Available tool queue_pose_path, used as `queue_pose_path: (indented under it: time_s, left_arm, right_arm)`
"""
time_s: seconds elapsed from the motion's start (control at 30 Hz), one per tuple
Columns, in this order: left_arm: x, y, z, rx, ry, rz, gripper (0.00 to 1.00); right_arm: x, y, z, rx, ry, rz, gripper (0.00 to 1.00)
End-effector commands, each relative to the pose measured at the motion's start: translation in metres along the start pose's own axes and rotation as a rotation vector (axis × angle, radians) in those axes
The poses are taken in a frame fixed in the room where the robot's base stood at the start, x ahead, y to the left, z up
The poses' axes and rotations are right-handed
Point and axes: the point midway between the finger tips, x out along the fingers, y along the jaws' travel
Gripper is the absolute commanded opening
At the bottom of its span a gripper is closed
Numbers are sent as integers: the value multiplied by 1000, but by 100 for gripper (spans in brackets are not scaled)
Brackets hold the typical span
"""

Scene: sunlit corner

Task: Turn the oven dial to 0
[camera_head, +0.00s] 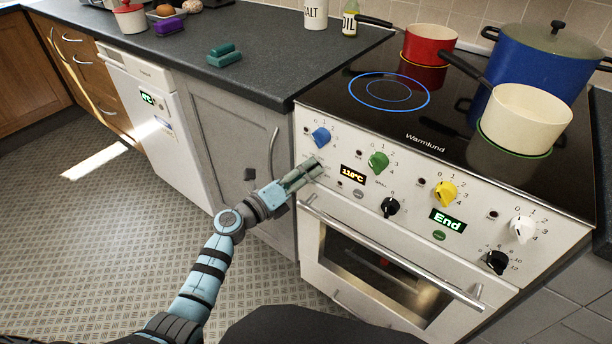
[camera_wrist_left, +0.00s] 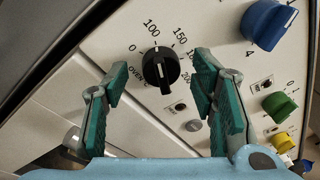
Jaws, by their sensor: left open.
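The oven dial (camera_wrist_left: 160,67) is a round black knob with a white line, ringed by numbers from 0 to 200 and the word OVEN, in the left wrist view. My left gripper (camera_head: 313,169) is open in front of the panel. In the wrist view its two green-padded fingers stand on either side of the dial; I cannot tell whether they touch it. The oven display (camera_head: 353,175) reads 130°C. My right gripper is not in view.
Blue (camera_head: 321,137), green (camera_head: 378,161), yellow (camera_head: 445,193) and white (camera_head: 522,229) knobs line the panel, with black dials (camera_head: 390,207) below. The oven handle (camera_head: 390,252) juts out beneath. Pots stand on the hob (camera_head: 375,92). The floor at left is clear.

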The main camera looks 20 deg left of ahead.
Motion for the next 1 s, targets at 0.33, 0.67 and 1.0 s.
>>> queue_pose_path:
  time_s: [0.33,0.67,1.0]
  left_arm:
    - [8,0,0,0,0,1,52]
    - [7,0,0,-1,-1,1,4]
    - [7,0,0,-51,-4,-3,4]
  right_arm:
    - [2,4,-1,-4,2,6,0]
    - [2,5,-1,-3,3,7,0]
    - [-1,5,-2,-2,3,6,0]
